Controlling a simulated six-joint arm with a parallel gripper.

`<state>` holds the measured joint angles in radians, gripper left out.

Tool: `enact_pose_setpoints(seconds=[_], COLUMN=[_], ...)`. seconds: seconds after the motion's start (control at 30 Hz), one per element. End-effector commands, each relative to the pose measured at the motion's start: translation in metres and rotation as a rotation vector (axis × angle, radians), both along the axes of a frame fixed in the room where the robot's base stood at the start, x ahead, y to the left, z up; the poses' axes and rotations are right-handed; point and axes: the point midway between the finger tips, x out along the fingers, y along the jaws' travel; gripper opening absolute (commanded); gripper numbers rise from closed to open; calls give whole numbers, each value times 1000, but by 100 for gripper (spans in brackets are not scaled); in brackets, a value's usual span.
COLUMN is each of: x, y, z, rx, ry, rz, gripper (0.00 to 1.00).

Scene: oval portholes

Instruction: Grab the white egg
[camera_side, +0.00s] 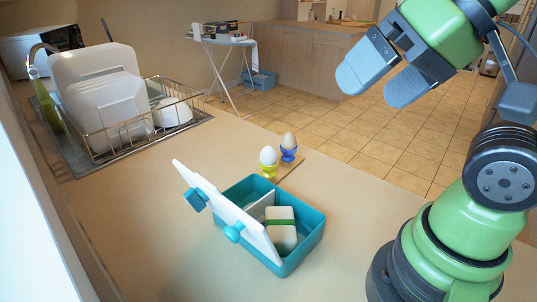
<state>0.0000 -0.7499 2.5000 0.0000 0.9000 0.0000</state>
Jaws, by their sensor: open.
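The white egg (268,155) sits upright in a yellow egg cup (268,170) near the counter's far edge. Just right of it, a brownish egg (288,140) sits in a blue egg cup (288,155). Both cups stand on a small wooden board (291,171). My gripper (377,88) is open and empty, high up at the upper right, well above and to the right of the eggs. Its two grey-blue fingers are apart and touch nothing.
A teal box (312,241) with a raised white lid (226,210) stands in front of the eggs, with light blocks inside. A dish rack (140,140) with white dishes is at the left. The counter between rack and box is clear.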

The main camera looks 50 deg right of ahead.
Motion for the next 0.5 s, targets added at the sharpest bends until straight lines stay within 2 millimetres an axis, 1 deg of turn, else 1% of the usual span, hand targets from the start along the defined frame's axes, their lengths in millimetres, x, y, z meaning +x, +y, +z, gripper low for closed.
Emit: enact_pose_setpoints(seconds=[0.03,0.1,0.37,0.47,0.5], x=[0,0,1,8,14], y=[0,0,0,-2,-3], z=[0,0,0,3,4], rx=[0,0,2,32,57], ry=[0,0,2,29,48], rz=[0,0,-4,-57,-101], gripper=[86,74,74,74,74])
